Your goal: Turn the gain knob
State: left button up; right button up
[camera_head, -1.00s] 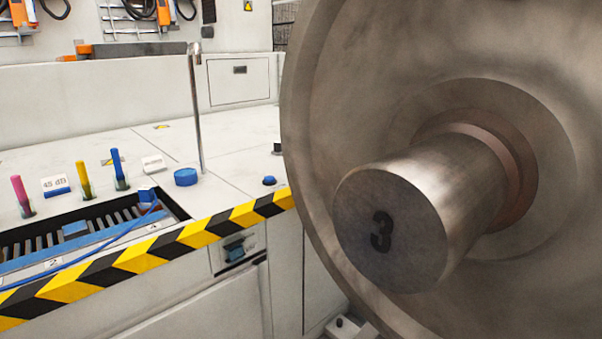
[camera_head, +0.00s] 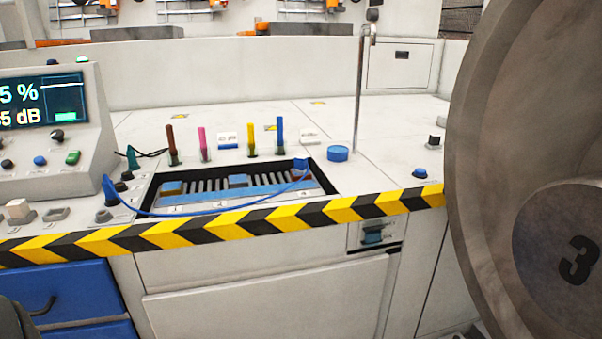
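A grey console (camera_head: 85,120) stands at the left edge, with a screen (camera_head: 42,102) whose visible text ends in "5 %" and "5 dB". On its sloped front are a black knob (camera_head: 57,136), a blue knob or button (camera_head: 40,160), a green switch or button (camera_head: 73,157) and a dark knob (camera_head: 7,164). I cannot read which one is the gain knob. Neither of my grippers is in view.
A large wheel (camera_head: 490,120) with an axle end marked 3 (camera_head: 560,250) blocks the right side. A recessed tray (camera_head: 330,187), colored pegs and a thin upright post (camera_head: 359,100) are on the bench. A striped edge (camera_head: 220,226) runs along its front.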

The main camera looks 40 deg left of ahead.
aim_at(58, 134)
jog(key=u, duration=2.55)
